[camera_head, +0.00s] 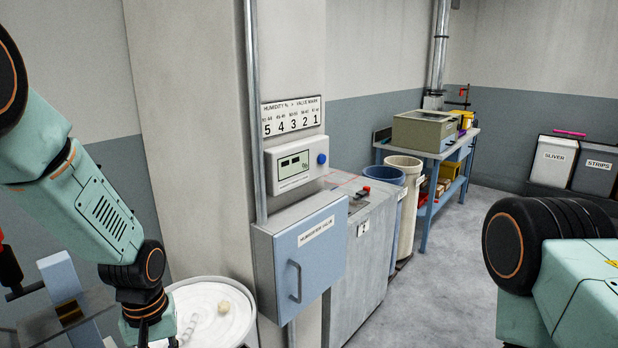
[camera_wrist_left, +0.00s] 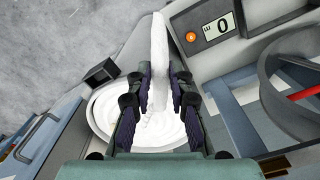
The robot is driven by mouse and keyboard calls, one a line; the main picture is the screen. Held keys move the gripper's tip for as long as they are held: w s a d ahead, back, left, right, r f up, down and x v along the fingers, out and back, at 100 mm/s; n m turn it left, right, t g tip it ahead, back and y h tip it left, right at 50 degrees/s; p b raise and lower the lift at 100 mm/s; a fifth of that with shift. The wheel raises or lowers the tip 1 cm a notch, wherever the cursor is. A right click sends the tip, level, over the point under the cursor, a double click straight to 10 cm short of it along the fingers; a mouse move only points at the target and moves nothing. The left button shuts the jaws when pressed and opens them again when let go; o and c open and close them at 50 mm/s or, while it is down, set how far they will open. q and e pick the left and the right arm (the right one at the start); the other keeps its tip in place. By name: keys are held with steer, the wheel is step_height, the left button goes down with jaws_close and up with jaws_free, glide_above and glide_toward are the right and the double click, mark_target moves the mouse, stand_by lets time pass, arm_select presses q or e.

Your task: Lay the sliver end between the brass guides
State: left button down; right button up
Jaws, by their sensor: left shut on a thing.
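In the left wrist view my left gripper (camera_wrist_left: 162,75) is shut on the white sliver (camera_wrist_left: 160,45). Its end sticks out past the fingertips toward the top of the picture. Behind the fingers, the round sliver can (camera_wrist_left: 98,128) holds white coils. In the head view the can (camera_head: 248,295) stands at bottom centre-left, with a small beige lump on its contents. There my left arm reaches down beside the can, and its gripper is cut off by the lower edge. A small brass-coloured piece (camera_head: 68,312) shows at lower left; I cannot tell whether it is a guide. My right gripper is out of view.
A blue humidifier valve box (camera_head: 310,250) on the pillar stands close right of the can. In the left wrist view a display reading 0 (camera_wrist_left: 216,28) and a dark round housing (camera_wrist_left: 280,90) lie to the right. Open floor (camera_head: 430,275) lies between the cabinets and my right arm.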

arm_select(q)
steer(key=s+d+f+m+b, duration=0.3)
steer(key=d+f+b, duration=0.4)
steer(key=b, duration=0.7)
steer(key=shift+s+f+m+b, duration=0.3)
steer(key=shift+s+f+m, duration=0.1)
steer(key=shift+f+m, duration=0.2)
steer(key=shift+a+r, duration=0.1)
